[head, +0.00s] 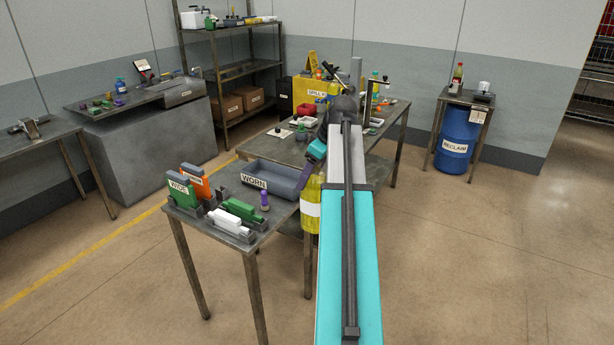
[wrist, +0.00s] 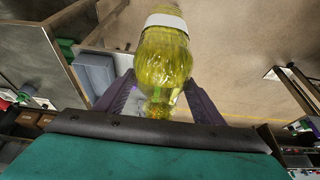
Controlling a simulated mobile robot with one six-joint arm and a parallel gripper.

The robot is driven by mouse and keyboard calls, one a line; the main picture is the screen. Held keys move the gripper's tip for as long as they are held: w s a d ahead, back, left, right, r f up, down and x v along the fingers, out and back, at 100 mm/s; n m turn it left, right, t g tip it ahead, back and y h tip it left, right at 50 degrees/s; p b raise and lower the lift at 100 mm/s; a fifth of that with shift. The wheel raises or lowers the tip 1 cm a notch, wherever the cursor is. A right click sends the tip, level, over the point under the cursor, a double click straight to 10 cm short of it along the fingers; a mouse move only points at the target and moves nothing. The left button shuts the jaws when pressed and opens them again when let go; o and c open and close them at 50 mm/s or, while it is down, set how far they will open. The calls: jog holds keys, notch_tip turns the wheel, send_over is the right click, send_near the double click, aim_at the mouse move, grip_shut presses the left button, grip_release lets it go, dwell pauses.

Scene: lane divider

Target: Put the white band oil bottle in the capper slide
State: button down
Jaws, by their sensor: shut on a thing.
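The white band oil bottle (head: 311,205) is clear yellow with a broad white band; in the head view it hangs just past the right edge of the near table. It also shows close up in the wrist view (wrist: 165,62), its neck between the purple fingers. My gripper (wrist: 160,106) is shut on the bottle's neck; in the head view a purple finger (head: 307,173) shows just above the bottle. A stand with an upright post (head: 368,98) on the back bench is partly hidden by my arm. I cannot tell whether it is the capper or where its slide is.
A yellow SPILL box (head: 308,95) stands behind. A blue RECLAIM drum (head: 456,140) stands right. The right floor is clear.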

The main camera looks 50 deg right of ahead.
jog(key=shift+w+a, duration=0.6)
jog(key=shift+a, duration=0.25)
jog(key=shift+w+a+n, duration=0.2)
jog(key=shift+a+n, duration=0.1)
jog(key=shift+a, duration=0.05)
jog(key=w+a+f+n+y+b, duration=0.15)
jog(key=w+a, duration=0.35)
jog(key=a, duration=0.5)
jog(key=w+a+f+n+b, duration=0.15)
jog(key=w+a, duration=0.35)
jog(key=a, duration=0.5)
jog(key=a+f+m+h+b, duration=0.1)
jog(key=a+f+m, duration=0.1)
jog(key=a, duration=0.9)
jog(key=a+f+m+h+b, duration=0.1)
jog(key=a+m, duration=0.3)
jog(key=a, duration=0.8)
jog(key=shift+s+a+f+b, duration=0.3)
jog(key=shift+s+f+b, duration=0.1)
jog(key=shift+f, duration=0.35)
